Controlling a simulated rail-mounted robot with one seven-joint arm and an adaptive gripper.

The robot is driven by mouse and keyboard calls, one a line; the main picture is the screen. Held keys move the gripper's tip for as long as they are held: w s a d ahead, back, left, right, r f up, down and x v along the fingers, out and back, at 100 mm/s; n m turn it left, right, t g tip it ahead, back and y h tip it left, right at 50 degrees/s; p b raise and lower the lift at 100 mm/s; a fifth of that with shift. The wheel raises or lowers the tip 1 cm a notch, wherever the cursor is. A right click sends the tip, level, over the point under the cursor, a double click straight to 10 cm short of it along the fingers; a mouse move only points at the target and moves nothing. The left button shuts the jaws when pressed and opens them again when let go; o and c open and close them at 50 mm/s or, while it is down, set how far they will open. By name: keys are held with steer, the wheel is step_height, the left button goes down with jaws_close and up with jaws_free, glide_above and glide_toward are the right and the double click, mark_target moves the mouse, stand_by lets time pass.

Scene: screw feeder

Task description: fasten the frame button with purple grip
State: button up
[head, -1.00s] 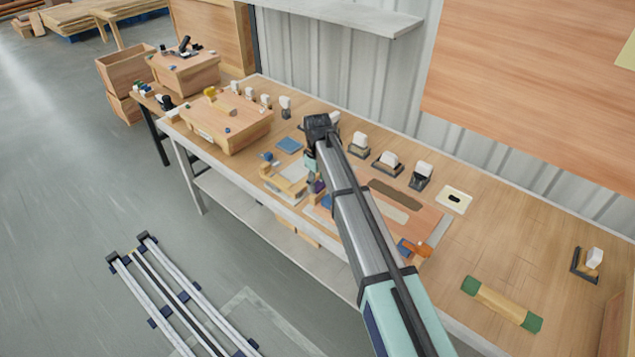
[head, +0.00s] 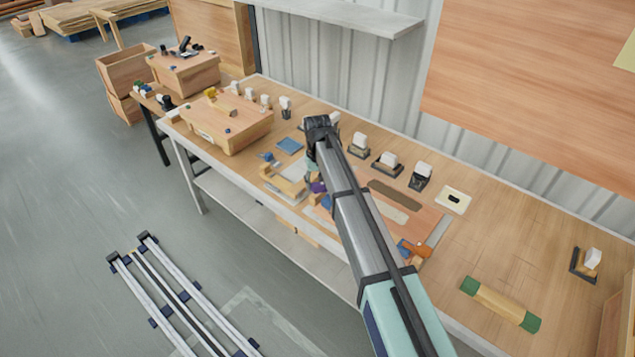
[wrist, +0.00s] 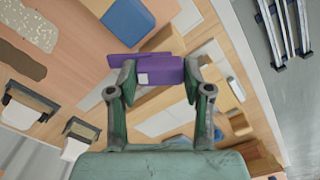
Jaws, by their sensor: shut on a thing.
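The purple grip (wrist: 162,70) is a block between the two fingertips of my gripper (wrist: 160,78) in the wrist view. My gripper is shut on it. A small pale square shows on the near face of the purple piece, by the left finger. In the head view the purple grip (head: 318,187) shows just below my gripper, low over the workbench and partly hidden by my arm. Pale wooden frame pieces (head: 285,185) lie beside it on the left. I cannot make out the button itself or whether the grip touches the frame.
The workbench (head: 480,235) holds several white-topped blocks in dark holders (head: 387,162) along the back. A blue block (wrist: 128,20) lies close beyond the grip. A wooden box (head: 230,130) stands at left, and a green-ended roller (head: 500,304) at right. The bench's right area is mostly free.

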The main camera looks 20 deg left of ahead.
mark_target(317, 184)
steer(key=m, duration=0.5)
steer(key=shift+m, duration=0.3)
steer(key=m, duration=0.4)
steer(key=shift+m, duration=0.3)
steer(key=o, duration=1.2)
steer(key=shift+c, duration=0.2)
steer(key=shift+r, duration=0.1)
step_height(317, 184, up, 12)
